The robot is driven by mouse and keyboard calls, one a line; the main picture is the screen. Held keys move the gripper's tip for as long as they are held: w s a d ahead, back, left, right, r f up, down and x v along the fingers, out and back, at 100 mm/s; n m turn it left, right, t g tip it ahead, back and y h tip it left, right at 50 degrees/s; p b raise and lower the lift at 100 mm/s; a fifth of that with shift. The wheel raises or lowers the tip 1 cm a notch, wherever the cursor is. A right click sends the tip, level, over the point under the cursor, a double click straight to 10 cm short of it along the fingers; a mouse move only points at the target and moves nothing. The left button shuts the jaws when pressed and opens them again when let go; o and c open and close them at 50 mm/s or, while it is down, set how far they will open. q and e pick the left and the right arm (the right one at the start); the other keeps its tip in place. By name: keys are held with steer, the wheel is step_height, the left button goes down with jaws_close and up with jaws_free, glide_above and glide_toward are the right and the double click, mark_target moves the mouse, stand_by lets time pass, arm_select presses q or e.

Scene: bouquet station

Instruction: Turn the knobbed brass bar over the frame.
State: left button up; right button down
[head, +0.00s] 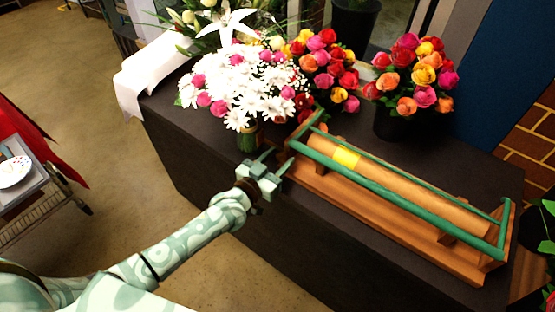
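A wooden frame (343,203) on the dark table holds a long tan roll (400,192) with a yellow patch. A green bar (392,199) runs along the front of the roll, with green pieces at both ends and another green length behind. No brass colour and no clear knob show on it. My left gripper (278,160) is just left of the bar's left end, its fingers apart and nothing seen between them. I cannot tell whether a finger touches the bar or frame. My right gripper is out of view.
A vase of white and pink flowers (245,90) stands close behind my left gripper. Two bunches of roses (415,75) stand behind the frame, and a white cloth (150,75) lies at the table's far left. A cart (30,190) stands on the floor at left.

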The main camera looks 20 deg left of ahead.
arm_select(q)
jaws_close()
steer(key=shift+m, duration=0.4)
steer(key=m+p, duration=0.1)
steer(key=m, duration=0.1)
steer(key=shift+m+p, duration=0.35)
steer(key=shift+m, duration=0.05)
steer(key=m, duration=0.3)
steer(key=shift+d+m+p, duration=0.1)
steer(key=shift+m+p, duration=0.25)
steer(key=shift+m, duration=0.05)
steer(key=m, duration=0.4)
steer(key=shift+f, duration=0.15)
steer(key=m+b, duration=0.1)
steer(key=m, duration=0.3)
steer(key=shift+s+f+m, duration=0.1)
steer(key=shift+m, duration=0.2)
steer(key=shift+m+b, duration=0.3)
steer(key=shift+m, duration=0.6)
